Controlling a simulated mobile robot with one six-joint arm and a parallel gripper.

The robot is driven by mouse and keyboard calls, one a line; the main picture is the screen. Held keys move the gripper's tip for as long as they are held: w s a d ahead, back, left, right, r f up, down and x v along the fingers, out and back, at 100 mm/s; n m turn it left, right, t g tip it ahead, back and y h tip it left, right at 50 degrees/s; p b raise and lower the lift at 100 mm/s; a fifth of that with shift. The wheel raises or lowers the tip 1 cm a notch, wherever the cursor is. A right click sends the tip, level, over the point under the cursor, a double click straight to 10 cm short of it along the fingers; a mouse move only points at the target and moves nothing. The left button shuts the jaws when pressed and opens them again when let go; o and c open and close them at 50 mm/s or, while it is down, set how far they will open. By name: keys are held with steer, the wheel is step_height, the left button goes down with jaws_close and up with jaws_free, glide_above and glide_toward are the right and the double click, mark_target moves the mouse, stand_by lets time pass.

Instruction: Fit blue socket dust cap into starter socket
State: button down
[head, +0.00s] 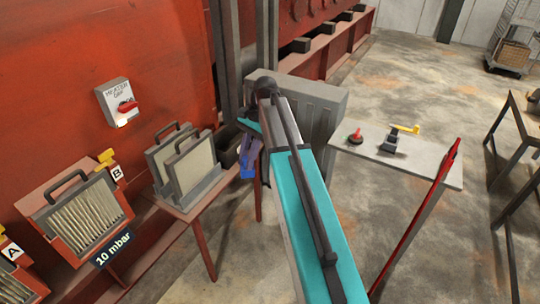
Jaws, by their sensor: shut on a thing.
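My gripper (252,162) is near the middle of the head view, at the far end of my teal arm, beside the red wall. It is shut on a small bright blue piece (247,172), which I take for the blue socket dust cap. My arm and gripper hide part of it, so its exact shape and tilt cannot be told. I cannot make out the starter socket; the area behind my gripper is partly hidden.
Two framed filter panels (196,165) stand on a red-legged table at left, near my gripper. A louvred filter box (80,218) and a red-knobbed switch (118,103) are further left. A grey table (425,170) at right holds a red-topped piece (356,136) and a yellow-handled item (404,129).

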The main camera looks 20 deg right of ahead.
steer(key=a+n+g, duration=0.1)
steer(key=a+n, duration=0.2)
steer(key=a, duration=0.4)
steer(key=shift+r+h, duration=0.15)
steer(key=shift+h, duration=0.25)
